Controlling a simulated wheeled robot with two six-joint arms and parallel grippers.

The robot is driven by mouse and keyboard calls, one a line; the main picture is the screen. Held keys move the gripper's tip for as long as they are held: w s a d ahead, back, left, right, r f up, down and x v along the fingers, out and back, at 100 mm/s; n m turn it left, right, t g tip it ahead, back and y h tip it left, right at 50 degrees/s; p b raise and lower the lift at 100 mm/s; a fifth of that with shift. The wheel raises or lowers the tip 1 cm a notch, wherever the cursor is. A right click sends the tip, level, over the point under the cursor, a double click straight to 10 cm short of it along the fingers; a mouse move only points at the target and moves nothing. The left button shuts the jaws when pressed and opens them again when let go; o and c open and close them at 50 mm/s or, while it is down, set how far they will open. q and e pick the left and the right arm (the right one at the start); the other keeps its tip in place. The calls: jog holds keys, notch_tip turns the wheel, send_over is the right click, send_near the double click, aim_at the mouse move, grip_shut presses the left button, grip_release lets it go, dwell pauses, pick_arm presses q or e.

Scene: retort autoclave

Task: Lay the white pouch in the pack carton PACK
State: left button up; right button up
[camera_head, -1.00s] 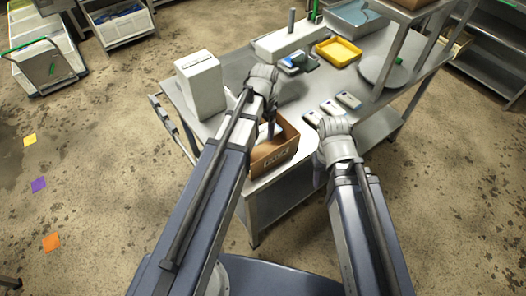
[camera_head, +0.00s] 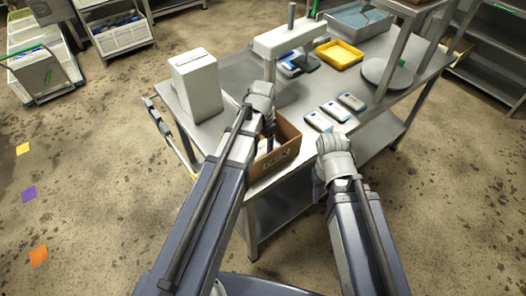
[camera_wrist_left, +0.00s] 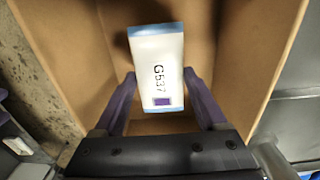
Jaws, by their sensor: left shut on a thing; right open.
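The white pouch (camera_wrist_left: 158,65) has blue ends, a G537 print and a purple square. In the left wrist view it is between the purple fingers of my left gripper (camera_wrist_left: 159,78), which is shut on it. The cardboard pack carton (camera_wrist_left: 268,55) surrounds the pouch in that view; whether the pouch touches its floor is unclear. In the head view the carton (camera_head: 280,158) stands open at the table's near edge. My left gripper (camera_head: 266,125) points down into it, fingertips largely hidden. My right gripper (camera_head: 320,185) is empty and open, beside the table's near edge, right of the carton.
Several white pouches (camera_head: 335,111) lie on the metal table right of the carton. A white box (camera_head: 196,86) stands to its left. Behind are a white frame-like device (camera_head: 290,38), a yellow tray (camera_head: 339,54) and a round plate (camera_head: 387,72).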

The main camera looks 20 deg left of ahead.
aim_at(263, 146)
pick_arm(q)
jog(key=shift+f+b, duration=0.3)
jog(key=shift+f, duration=0.5)
pick_arm(e)
jog(key=shift+f, duration=0.8)
pick_arm(q)
jog(key=shift+f, duration=0.2)
jog(key=o, duration=1.5)
pick_arm(e)
jog(key=shift+f, duration=0.15)
pick_arm(q)
jog(key=shift+r, duration=0.1)
notch_tip(263, 146, up, 12)
jog(key=p, duration=1.2)
jog(key=s+d+n+y, duration=0.1)
jog(key=s+d+n, duration=0.2)
jog(key=s+d, duration=0.7)
jog(key=s, duration=0.4)
jog(key=shift+s+d+r+n, duration=0.15)
jog(key=shift+d+n, duration=0.1)
jog(key=shift+n, duration=0.15)
pick_arm(e)
notch_tip(263, 146, up, 12)
